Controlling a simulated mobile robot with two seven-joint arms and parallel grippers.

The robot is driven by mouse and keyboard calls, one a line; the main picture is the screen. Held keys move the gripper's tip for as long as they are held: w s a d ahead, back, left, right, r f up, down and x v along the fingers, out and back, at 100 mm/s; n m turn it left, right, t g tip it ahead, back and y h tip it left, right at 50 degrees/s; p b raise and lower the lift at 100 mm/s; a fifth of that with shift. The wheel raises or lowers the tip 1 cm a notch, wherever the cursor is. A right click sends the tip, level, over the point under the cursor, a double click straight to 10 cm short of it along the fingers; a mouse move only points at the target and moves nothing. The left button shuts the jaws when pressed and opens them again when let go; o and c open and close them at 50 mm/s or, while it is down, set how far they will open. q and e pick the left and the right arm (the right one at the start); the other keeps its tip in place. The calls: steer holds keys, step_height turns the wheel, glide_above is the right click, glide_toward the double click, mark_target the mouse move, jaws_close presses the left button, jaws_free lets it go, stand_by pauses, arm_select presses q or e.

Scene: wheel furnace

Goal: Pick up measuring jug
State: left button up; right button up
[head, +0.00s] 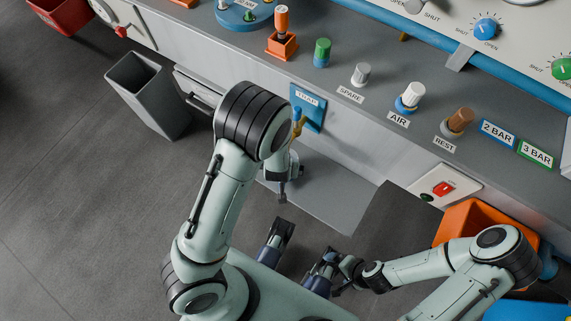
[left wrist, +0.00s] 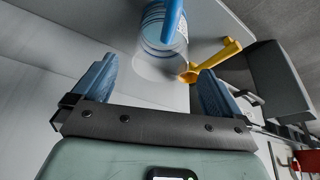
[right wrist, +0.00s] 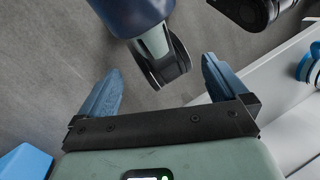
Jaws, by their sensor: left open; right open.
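The measuring jug (left wrist: 152,28) shows in the left wrist view as a clear vessel with blue markings and a blue handle. It is beyond the fingertips of my left gripper (left wrist: 155,72), roughly between them. The left gripper is open, with nothing between its fingers. A yellow lever-like part (left wrist: 215,62) is just right of the jug, close to the right finger; it also shows in the head view (head: 297,129). In the head view my left arm hides most of the jug's area. My right gripper (right wrist: 162,70) is open and empty, low above the floor, away from the jug.
A grey bin (head: 148,95) stands on the floor at the left. The console ledge (head: 335,105) carries several coloured knobs. A TRAP plate (head: 307,100) is on its front. An orange bin (head: 470,217) stands below the console at right.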

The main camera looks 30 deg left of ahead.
arm_select(q)
steer(key=b+x, duration=0.3)
steer(key=x, duration=0.6)
steer(key=shift+s+a+f, duration=0.15)
steer(key=shift+a+f, duration=0.05)
steer(key=shift+r, duration=0.1)
arm_select(e)
steer(key=shift+t, duration=0.7)
steer(key=w+f, duration=0.2)
steer(key=w+d+f, duration=0.1)
steer(key=f, duration=0.1)
steer(key=shift+w+d, duration=0.2)
steer(key=shift+w, duration=0.15)
arm_select(q)
steer(key=shift+c, duration=0.3)
steer(key=c, duration=0.9)
